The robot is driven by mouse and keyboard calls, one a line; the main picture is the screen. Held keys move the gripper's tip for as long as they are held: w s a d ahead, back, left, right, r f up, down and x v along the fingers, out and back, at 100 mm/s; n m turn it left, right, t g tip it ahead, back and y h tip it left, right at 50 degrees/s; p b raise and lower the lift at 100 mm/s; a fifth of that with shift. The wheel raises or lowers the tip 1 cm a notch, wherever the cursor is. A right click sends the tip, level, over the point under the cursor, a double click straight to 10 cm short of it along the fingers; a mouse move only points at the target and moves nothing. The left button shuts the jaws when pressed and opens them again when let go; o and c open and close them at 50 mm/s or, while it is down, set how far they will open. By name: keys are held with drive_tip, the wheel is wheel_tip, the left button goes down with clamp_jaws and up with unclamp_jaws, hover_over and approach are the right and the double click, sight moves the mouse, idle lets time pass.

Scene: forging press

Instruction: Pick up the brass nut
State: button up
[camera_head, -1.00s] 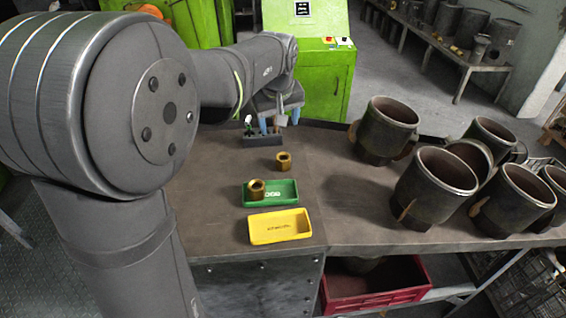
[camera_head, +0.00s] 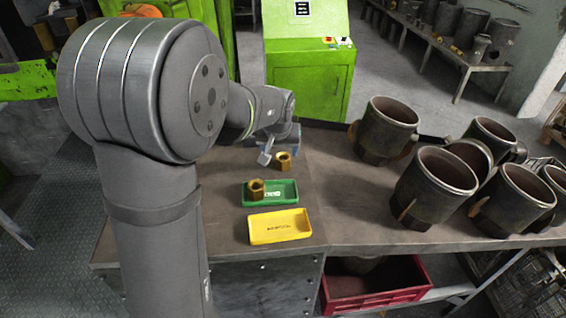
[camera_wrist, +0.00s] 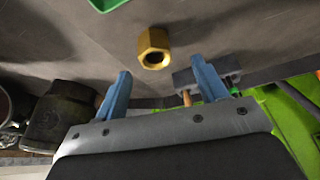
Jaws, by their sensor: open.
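A brass nut (camera_head: 283,160) stands on the brown bench top behind the green tray. It also shows in the wrist view (camera_wrist: 153,47), apart from my gripper and roughly in line with the gap between the fingers. Another brass nut (camera_head: 256,189) sits in the green tray (camera_head: 285,190). My gripper (camera_head: 269,151) is close to the loose nut on its left side in the head view. In the wrist view my gripper (camera_wrist: 161,80) has its two blue fingers spread wide with nothing between them.
An empty yellow tray (camera_head: 280,228) lies in front of the green one. Several large dark metal cylinders (camera_head: 436,187) crowd the right side of the bench. A dark holder (camera_wrist: 190,78) stands behind the fingers in the wrist view. A red crate (camera_head: 375,287) is below the bench.

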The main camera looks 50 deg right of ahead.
sight(283, 160)
drive_tip(key=shift+d+x, duration=0.2)
drive_tip(key=shift+x, duration=1.35)
drive_tip(key=shift+d+x, duration=0.2)
drive_tip(key=shift+x, duration=1.3)
drive_tip(key=shift+s+r, duration=0.1)
drive_tip(key=shift+s, duration=0.05)
drive_tip(key=shift+c, duration=0.4)
drive_tip(key=c, duration=1.3)
drive_tip(key=shift+r, duration=0.1)
